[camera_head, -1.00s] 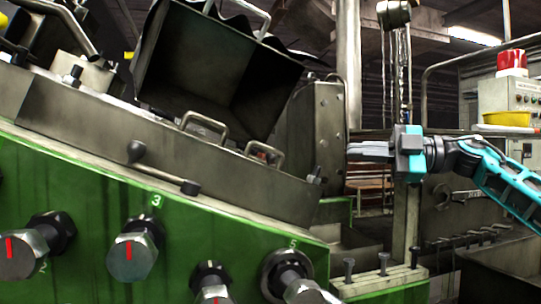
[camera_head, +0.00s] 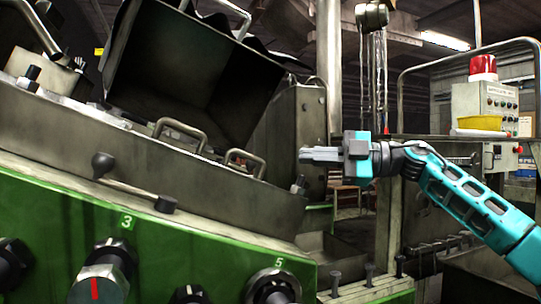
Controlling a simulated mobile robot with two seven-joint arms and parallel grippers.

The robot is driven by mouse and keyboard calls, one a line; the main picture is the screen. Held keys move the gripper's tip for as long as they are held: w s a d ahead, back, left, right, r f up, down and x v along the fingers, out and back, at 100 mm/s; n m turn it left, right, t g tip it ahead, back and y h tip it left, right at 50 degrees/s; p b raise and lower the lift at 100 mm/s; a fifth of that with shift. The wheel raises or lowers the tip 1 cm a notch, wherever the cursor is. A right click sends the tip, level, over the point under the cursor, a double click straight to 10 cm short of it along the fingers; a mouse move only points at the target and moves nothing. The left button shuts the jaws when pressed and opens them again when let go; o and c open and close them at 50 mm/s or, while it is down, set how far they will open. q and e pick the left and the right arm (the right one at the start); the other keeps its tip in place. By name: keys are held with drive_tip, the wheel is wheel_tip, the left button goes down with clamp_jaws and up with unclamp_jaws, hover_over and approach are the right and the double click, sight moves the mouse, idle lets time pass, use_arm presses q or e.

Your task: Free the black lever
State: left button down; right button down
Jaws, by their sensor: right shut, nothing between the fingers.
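The black lever (camera_head: 137,189) lies along the slanted grey side of the machine, above the green panel. It has a round black knob (camera_head: 103,163) at its upper left end and a dark cylindrical end (camera_head: 166,204) at its lower right. My right gripper (camera_head: 305,155) is shut and empty, with its fingers pointing left. It shows beside the right end of the machine, well to the right of the lever and apart from it. My left gripper is out of view.
Two metal handles (camera_head: 243,158) rise from the machine top, below a large open dark hood (camera_head: 185,75). Knobs (camera_head: 98,285) stick out of the green panel (camera_head: 190,245). A control box with a red lamp (camera_head: 482,68) and a yellow tray (camera_head: 479,123) stand at right.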

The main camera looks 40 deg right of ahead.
sight(236, 167)
drive_tip(key=w+a, duration=0.1)
drive_tip(key=w, duration=0.1)
drive_tip(key=w+a+p, duration=0.1)
drive_tip(key=w+a, duration=0.1)
drive_tip(key=w, duration=0.1)
drive_tip(key=w+a, duration=0.1)
drive_tip(key=w, duration=0.1)
drive_tip(key=shift+w+a+f+p, duration=0.25)
drive_tip(key=shift+f+p, duration=0.05)
drive_tip(key=shift+p, duration=0.1)
drive_tip(key=shift+w+f, duration=0.2)
drive_tip(key=shift+w, duration=0.15)
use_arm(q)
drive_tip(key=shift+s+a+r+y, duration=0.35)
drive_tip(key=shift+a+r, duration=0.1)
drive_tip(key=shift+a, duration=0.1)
